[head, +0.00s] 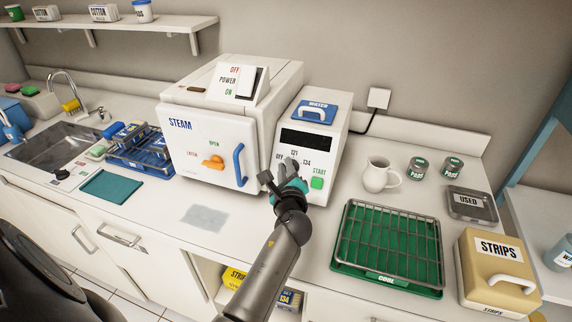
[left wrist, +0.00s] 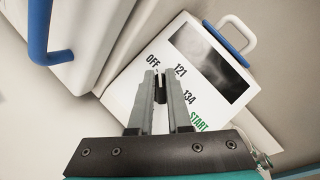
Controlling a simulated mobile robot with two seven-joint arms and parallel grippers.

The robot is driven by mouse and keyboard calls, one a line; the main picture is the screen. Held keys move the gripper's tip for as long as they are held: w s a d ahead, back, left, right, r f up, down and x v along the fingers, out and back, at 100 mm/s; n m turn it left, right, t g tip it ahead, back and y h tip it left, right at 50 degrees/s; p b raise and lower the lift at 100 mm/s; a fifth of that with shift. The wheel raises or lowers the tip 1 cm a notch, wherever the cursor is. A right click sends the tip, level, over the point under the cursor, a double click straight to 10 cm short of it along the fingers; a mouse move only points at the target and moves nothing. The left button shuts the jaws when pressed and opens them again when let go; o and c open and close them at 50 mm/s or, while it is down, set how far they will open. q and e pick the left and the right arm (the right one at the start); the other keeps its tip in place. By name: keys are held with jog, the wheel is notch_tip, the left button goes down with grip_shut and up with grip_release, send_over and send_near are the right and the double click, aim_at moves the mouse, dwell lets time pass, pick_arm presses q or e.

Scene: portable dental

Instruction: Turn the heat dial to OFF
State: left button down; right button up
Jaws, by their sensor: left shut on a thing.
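The heat dial (left wrist: 160,91) is a small dark knob on the white front of the narrow unit (head: 321,119) to the right of the steam box. The labels OFF, 121 and 134 stand around it, and OFF is at its upper left in the left wrist view. My left gripper (head: 291,166) is at this front and shut on the dial, with a finger on either side of it (left wrist: 161,82). In the head view the gripper hides the dial. I cannot tell exactly which label the dial points at. My right gripper is not in view.
A green START button (head: 317,183) is close to the right of my gripper. The steam box (head: 210,150) with its blue handle (head: 240,165) stands close on the left. A white jug (head: 378,175) and a green tray with a rack (head: 388,285) are on the right.

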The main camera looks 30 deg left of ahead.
pick_arm(q)
jog(key=shift+n+g+p, duration=0.4)
jog(key=shift+n+g, duration=0.2)
jog(key=shift+n, duration=0.6)
jog(key=c, duration=0.9)
grip_release()
jog(key=shift+o, duration=0.2)
